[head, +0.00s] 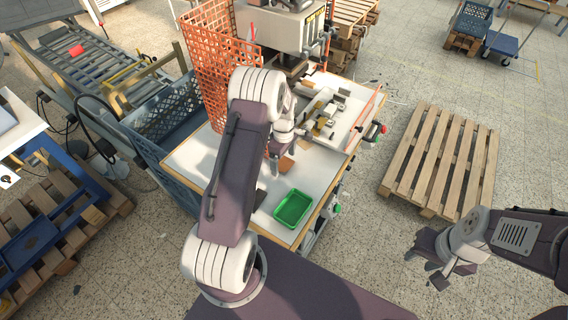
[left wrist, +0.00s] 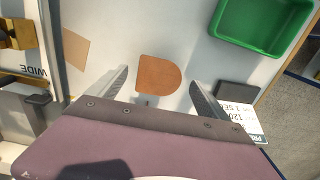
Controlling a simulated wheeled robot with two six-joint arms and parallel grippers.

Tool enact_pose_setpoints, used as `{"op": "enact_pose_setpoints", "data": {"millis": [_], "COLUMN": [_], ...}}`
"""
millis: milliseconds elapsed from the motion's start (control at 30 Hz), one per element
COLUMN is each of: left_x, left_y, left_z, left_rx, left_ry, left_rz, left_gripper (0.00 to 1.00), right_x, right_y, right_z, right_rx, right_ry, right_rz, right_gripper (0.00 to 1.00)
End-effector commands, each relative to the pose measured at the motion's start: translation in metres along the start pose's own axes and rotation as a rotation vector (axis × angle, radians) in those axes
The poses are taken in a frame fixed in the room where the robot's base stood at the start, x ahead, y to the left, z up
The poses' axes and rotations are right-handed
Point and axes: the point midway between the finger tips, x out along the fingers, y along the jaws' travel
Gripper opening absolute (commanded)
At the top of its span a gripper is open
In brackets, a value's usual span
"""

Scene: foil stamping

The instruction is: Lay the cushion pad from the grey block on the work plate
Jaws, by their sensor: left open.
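My left gripper (left wrist: 159,77) is open and empty, with its two fingers spread on either side of a brown, round-ended flat piece (left wrist: 158,74) on the white table. In the head view, my left gripper (head: 274,166) hangs over the table, partly hidden by its arm. A dark grey block (left wrist: 234,94) beside a printed label lies right of the fingers. I cannot make out for sure which piece is the cushion pad. The work plate cannot be told apart clearly among the press parts (head: 322,118). My right gripper (head: 428,270) is off to the right, apparently open, over the floor.
A green tray (head: 293,208) stands near the table's front corner. A tan flat piece (left wrist: 75,50) lies left of the brown one, near brass parts (left wrist: 18,33). An orange mesh basket (head: 210,75) rises behind the arm. A wooden pallet (head: 440,160) lies on the floor at right.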

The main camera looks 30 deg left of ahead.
Motion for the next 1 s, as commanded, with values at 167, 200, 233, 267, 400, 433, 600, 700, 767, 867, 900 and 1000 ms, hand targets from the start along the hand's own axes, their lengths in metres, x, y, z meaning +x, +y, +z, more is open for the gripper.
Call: {"op": "enact_pose_setpoints", "data": {"millis": [167, 200, 233, 267, 400, 433, 600, 700, 767, 867, 900, 1000], "left_x": [0.0032, 0.0038, 0.0041, 0.0044, 0.0042, 0.0042, 0.0041, 0.0041, 0.0041, 0.0041, 0.0041, 0.004], "left_y": [0.0, 0.0, 0.0, 0.0, 0.0, 0.0, 0.0, 0.0, 0.0, 0.0, 0.0, 0.0], "left_z": [-0.0001, -0.0001, -0.0001, -0.0001, -0.0001, -0.0001, -0.0001, -0.0001, -0.0001, -0.0001, -0.0001, -0.0001], "left_rx": [0.0, 0.0, 0.0, 0.0, 0.0, 0.0, 0.0, 0.0, 0.0, 0.0, 0.0, 0.0], "left_ry": [0.0, 0.0, 0.0, 0.0, 0.0, 0.0, 0.0, 0.0, 0.0, 0.0, 0.0, 0.0], "left_rz": [0.0, 0.0, 0.0, 0.0, 0.0, 0.0, 0.0, 0.0, 0.0, 0.0, 0.0, 0.0], "left_gripper": [0.89, 0.89, 0.89, 0.89, 0.89, 0.89, 0.64, 0.36, 0.25, 0.19, 0.19, 0.18], "right_x": [0.0023, 0.0026, 0.0029, 0.003, 0.0028, 0.0027, 0.0027, 0.0027, 0.0027, 0.0027, 0.0027, 0.0027], "right_y": [0.0, 0.0, 0.0, 0.0, 0.0, 0.0, 0.0, 0.0, 0.0, 0.0, 0.0, 0.0], "right_z": [0.0002, 0.0003, 0.0003, 0.0003, 0.0002, 0.0002, 0.0003, 0.0003, 0.0003, 0.0002, 0.0002, 0.0002], "right_rx": [0.0, 0.0, 0.0, 0.0, 0.0, 0.0, 0.0, 0.0, 0.0, 0.0, 0.0, 0.0], "right_ry": [0.0, 0.0, 0.0, 0.0, 0.0, 0.0, 0.0, 0.0, 0.0, 0.0, 0.0, 0.0], "right_rz": [0.0, 0.0, 0.0, 0.0, 0.0, 0.0, 0.0, 0.0, 0.0, 0.0, 0.0, 0.0], "right_gripper": [0.36, 0.36, 0.36, 0.36, 0.36, 0.36, 0.36, 0.36, 0.36, 0.36, 0.36, 0.36]}}
